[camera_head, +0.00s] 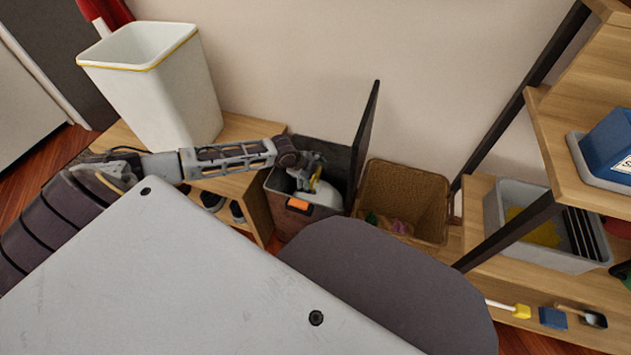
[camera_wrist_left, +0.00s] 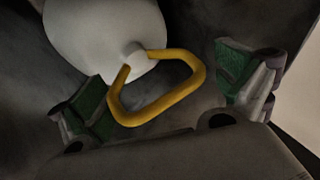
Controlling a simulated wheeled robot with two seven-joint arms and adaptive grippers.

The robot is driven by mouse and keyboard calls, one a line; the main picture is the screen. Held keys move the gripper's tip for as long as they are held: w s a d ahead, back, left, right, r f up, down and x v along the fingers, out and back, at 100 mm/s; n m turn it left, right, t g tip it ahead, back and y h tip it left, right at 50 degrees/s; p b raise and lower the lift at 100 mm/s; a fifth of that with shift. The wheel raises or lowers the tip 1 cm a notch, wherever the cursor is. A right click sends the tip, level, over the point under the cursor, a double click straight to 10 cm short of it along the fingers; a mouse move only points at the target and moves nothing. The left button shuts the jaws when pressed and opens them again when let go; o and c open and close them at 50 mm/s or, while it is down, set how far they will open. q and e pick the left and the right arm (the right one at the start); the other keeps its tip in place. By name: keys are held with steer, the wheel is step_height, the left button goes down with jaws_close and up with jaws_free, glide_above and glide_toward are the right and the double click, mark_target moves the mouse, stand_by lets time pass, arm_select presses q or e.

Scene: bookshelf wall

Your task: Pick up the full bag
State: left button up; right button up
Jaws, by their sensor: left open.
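The full bag (camera_head: 320,195) is white and rounded with a yellow loop handle. It sits inside a dark bin (camera_head: 276,184) whose lid stands open. In the left wrist view the white bag (camera_wrist_left: 95,32) is at the upper left, and its yellow handle (camera_wrist_left: 165,103) lies between the two green-padded fingers. My left gripper (camera_wrist_left: 165,95) is open, reaching down into the bin, with the handle between its fingers and a gap at the right finger. In the head view my left gripper (camera_head: 312,180) partly covers the bag. My right gripper is not in view.
The bin's raised dark lid (camera_head: 365,130) stands right of my gripper. A wicker basket (camera_head: 425,180) with small items is beside the bin. A tall white bin (camera_head: 165,90) stands on the wooden bench at left. A grey tub (camera_head: 575,263) sits on the right shelf.

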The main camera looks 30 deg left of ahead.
arm_select(q)
steer(key=shift+b+x, duration=0.5)
steer(key=shift+x, duration=0.55)
steer(key=c, duration=1.9)
steer(key=shift+w+r, duration=0.1)
